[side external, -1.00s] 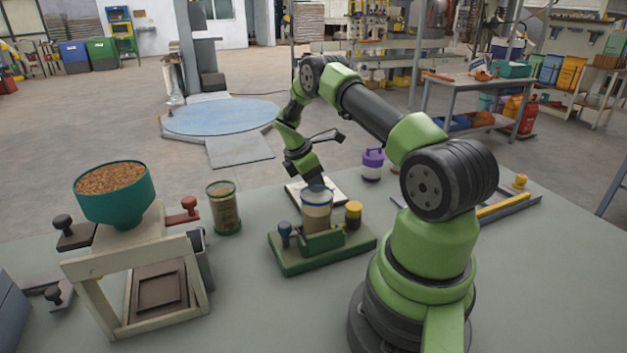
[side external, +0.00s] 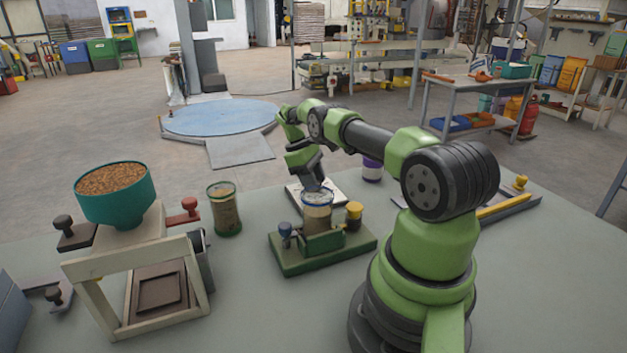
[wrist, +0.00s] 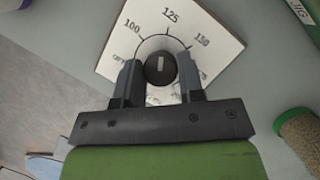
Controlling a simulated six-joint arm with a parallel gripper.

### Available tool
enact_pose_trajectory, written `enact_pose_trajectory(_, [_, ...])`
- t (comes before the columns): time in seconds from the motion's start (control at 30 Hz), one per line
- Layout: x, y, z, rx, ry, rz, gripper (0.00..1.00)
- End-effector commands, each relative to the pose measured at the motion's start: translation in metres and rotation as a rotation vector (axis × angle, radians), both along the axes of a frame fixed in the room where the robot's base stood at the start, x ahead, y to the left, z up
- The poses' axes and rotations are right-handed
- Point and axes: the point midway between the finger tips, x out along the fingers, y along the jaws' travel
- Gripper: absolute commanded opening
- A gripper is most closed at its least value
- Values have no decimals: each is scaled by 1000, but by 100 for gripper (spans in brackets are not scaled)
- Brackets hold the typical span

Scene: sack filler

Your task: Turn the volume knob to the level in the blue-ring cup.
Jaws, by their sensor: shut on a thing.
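The volume knob (wrist: 160,68) is a black round knob with a white mark, on a white dial plate (wrist: 212,35) printed 100, 125 and 150. The mark points up the picture, a little to the 100 side of the 125 tick. My gripper (wrist: 160,66) has one finger on each side of the knob and is shut on it. In the side view my gripper (side external: 317,187) is low over the plate (side external: 294,191), behind the blue-ring cup, and the knob is hidden. The blue-ring cup (side external: 317,215) stands upright in a green fixture (side external: 290,264), holding tan grain.
A green-ring cup (side external: 225,211) with grain stands left of the fixture. A blue knob (side external: 285,232) and a yellow knob (side external: 354,211) flank the blue-ring cup. A purple-topped jar (side external: 372,170) stands behind right. A teal hopper (side external: 117,198) on a frame is at left.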

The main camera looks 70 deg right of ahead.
Motion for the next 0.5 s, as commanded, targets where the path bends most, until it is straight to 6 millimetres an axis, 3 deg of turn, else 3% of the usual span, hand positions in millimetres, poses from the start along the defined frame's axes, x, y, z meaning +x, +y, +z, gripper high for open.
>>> enact_pose_trajectory(0.5, [-2,0,1,-3,-6,-91,12])
